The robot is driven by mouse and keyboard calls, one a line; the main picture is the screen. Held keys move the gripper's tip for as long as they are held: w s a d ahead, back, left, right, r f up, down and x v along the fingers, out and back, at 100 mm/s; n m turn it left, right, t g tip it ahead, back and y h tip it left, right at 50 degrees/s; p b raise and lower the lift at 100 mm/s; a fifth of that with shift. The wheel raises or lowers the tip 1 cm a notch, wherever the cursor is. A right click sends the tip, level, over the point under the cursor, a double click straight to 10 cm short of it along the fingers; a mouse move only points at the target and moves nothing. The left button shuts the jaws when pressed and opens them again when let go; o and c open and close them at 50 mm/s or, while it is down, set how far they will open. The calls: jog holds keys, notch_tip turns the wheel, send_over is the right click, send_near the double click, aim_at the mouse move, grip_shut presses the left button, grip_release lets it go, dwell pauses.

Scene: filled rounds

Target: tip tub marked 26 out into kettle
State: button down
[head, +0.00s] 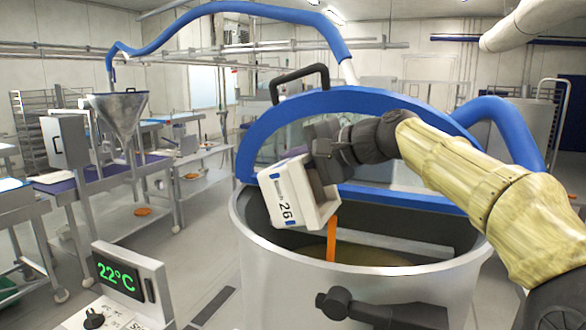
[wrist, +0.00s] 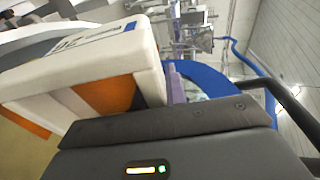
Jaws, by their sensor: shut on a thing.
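The white tub marked 26 (head: 292,200) is tilted over the kettle's opening in the head view. An orange stream (head: 332,238) runs down from its lower edge into the kettle (head: 350,290). The kettle is a large steel vessel with brownish contents (head: 372,254) low inside and a raised blue-rimmed lid (head: 340,101). My gripper (head: 325,150) is shut on the tub at its upper right side. In the wrist view the tub (wrist: 85,65) lies close against my gripper, with orange contents (wrist: 105,95) showing inside it. How much is left in the tub I cannot tell.
A control box reading 22°C (head: 122,275) stands at the kettle's front left. A black handle (head: 380,310) sticks out at the kettle's front. A steel funnel (head: 119,108) and worktables (head: 100,180) stand at the left, with open floor between.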

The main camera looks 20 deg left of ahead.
jog(key=shift+s+d+r+y+b, duration=0.1)
jog(key=shift+d+y+b, duration=0.55)
jog(key=shift+b, duration=1.2)
jog(key=shift+r, duration=0.15)
jog(key=shift+d+b, duration=0.1)
jog(key=shift+b, duration=0.2)
dwell(2.4)
